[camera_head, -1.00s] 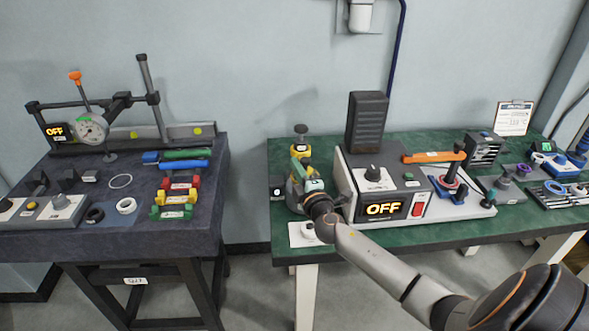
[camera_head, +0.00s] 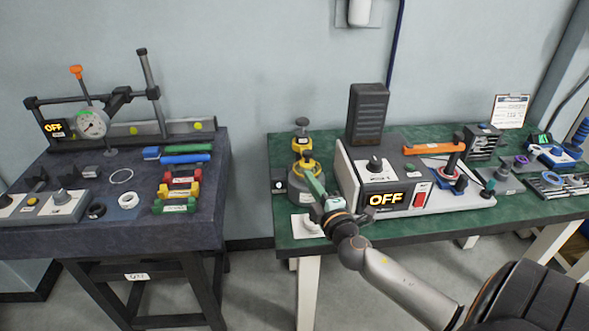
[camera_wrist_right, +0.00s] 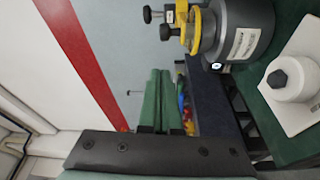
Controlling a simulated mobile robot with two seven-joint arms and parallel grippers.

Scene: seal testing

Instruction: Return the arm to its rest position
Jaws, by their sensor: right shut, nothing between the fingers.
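My right arm comes in from the lower right in the head view. Its gripper (camera_head: 312,182) has green fingers, shut and empty. It is at the front left of the green table (camera_head: 285,240), between a dark grey cylinder with a yellow top (camera_head: 301,172) and a box with an OFF display (camera_head: 385,176). In the right wrist view the green fingers (camera_wrist_right: 158,90) lie together, and the grey cylinder (camera_wrist_right: 245,35) stands to their right, apart from them. My left gripper is not in view.
A white plate with a knob (camera_head: 307,226) lies near the table's front edge; the knob (camera_wrist_right: 290,78) also shows in the wrist view. An orange-handled lever (camera_head: 434,149) stands to the right. A second dark table (camera_head: 60,242) with a dial gauge (camera_head: 91,124) is on the left.

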